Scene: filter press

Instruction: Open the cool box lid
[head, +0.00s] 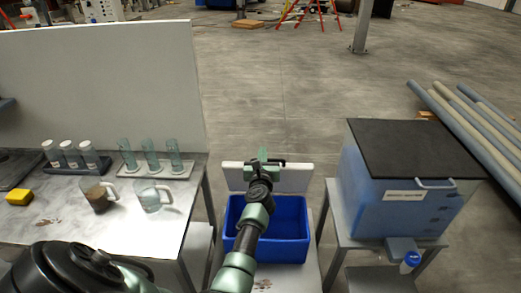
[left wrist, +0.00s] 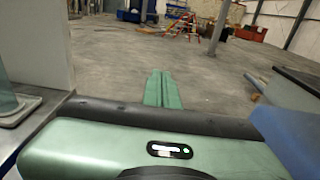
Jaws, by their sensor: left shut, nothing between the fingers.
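The cool box (head: 290,252) is a blue tub on a low stand between the bench and the right-hand tank. Its white lid (head: 295,179) stands raised at the far edge, and the blue inside of the tub shows. My left gripper (head: 263,154) is at the top edge of the lid, with my arm reaching across the tub and covering part of both. I cannot tell whether it touches the lid. In the left wrist view its green fingers (left wrist: 162,90) are together with nothing between them, pointing over open floor. My right gripper is not in view.
At left, a bench (head: 150,225) holds a beaker of brown liquid (head: 97,196), a clear beaker (head: 152,194), racked tubes and a yellow block (head: 19,197). At right, a blue tank (head: 375,200) with a black top stands on a frame. The floor behind the lid is clear.

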